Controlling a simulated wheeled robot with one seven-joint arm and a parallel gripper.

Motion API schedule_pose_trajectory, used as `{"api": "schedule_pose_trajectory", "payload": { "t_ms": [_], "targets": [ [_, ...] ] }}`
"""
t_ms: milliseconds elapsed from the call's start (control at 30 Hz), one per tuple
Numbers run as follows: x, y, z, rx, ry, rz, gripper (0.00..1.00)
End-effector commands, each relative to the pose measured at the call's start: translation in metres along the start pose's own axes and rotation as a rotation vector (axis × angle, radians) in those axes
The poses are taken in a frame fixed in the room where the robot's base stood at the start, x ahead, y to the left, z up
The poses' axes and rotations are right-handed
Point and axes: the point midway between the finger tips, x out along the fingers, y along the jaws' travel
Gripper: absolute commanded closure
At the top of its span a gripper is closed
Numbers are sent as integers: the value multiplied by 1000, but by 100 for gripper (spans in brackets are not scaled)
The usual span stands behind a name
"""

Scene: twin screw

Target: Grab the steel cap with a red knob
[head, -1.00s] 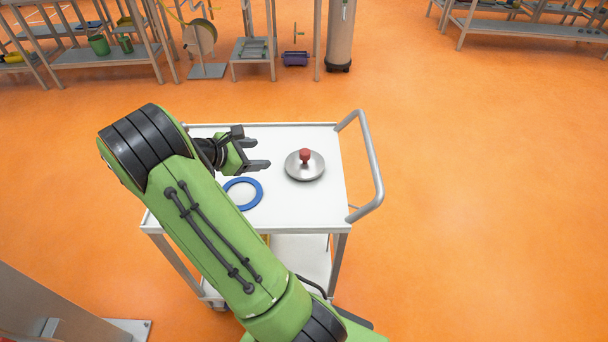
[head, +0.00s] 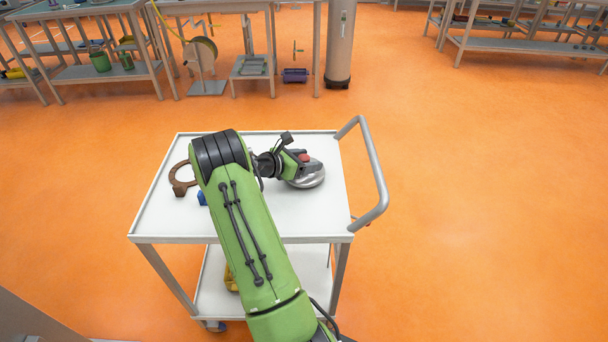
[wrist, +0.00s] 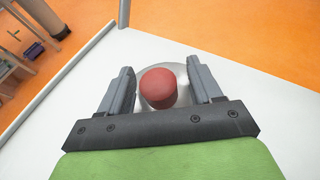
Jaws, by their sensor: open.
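The steel cap (head: 312,178) lies on the white cart top, right of the middle. My arm and gripper hide part of it in the head view. Its red knob (wrist: 159,88) shows in the wrist view between my two fingers, with bits of the cap (wrist: 180,70) behind it. My gripper (wrist: 164,85) is open, with one finger on each side of the knob. A visible gap separates the knob from each finger. In the head view my gripper (head: 299,163) is over the cap.
The white cart (head: 165,215) has a grey handle (head: 373,175) at its right. A brown ring (head: 178,180) lies on its left side, and a small blue piece (head: 202,198) shows beside my arm. Orange floor (head: 480,200) is clear to the right.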

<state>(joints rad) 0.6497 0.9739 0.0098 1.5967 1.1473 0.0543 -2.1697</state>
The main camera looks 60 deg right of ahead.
Motion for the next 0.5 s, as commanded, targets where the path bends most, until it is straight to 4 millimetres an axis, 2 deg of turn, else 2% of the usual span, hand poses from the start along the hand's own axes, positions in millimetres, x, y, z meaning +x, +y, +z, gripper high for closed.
{"api": "schedule_pose_trajectory", "payload": {
  "t_ms": [100,300,500],
  "targets": [
    [11,0,0,1,0,0,36],
    [11,0,1,0,0,2,37],
    [11,0,1,0,0,1,68]
  ]
}}
